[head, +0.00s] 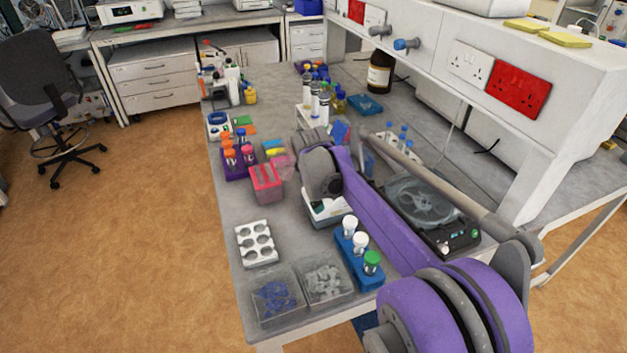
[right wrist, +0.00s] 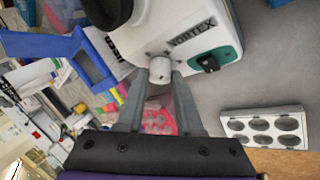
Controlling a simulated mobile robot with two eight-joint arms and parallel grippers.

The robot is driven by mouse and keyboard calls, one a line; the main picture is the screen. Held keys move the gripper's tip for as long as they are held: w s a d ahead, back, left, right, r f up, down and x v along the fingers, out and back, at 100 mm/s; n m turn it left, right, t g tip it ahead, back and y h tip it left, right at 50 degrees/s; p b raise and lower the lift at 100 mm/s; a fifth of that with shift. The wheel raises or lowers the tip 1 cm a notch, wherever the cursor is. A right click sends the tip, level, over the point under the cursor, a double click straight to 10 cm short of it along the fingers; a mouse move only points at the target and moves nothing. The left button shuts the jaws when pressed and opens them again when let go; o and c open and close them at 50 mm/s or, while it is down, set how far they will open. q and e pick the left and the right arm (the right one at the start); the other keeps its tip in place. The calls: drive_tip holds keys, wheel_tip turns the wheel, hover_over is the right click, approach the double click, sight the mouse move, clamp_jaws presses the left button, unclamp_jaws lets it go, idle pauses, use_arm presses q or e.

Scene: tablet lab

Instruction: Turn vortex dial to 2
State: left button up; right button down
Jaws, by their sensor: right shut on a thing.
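The vortex mixer (right wrist: 205,35) is a white device labelled VORTEX, at the top of the right wrist view. A white round dial (right wrist: 160,68) sticks out of its front. A black switch (right wrist: 207,64) on a green panel is to the right of it. My right gripper (right wrist: 160,78) is shut on the white dial, one finger on each side. The dial's number marks cannot be read. In the head view the mixer (head: 325,213) is partly hidden behind my purple right arm, and the right fingertips cannot be made out. My left gripper is not in view.
A white rack with round holes (head: 256,243) and clear boxes of blue (head: 273,297) and pale small parts stand near the front. A blue rack (head: 358,256) with capped tubes is close to the mixer. A round-topped device (head: 425,203) stands right of my arm.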

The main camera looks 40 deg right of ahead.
drive_tip(key=c, duration=0.6)
unclamp_jaws()
drive_tip(key=shift+o, duration=0.2)
drive_tip(key=shift+r, duration=0.1)
drive_tip(key=v, duration=1)
drive_tip(key=shift+r, duration=0.3)
drive_tip(key=shift+s+a+f, duration=0.1)
drive_tip(key=shift+s+a, duration=0.05)
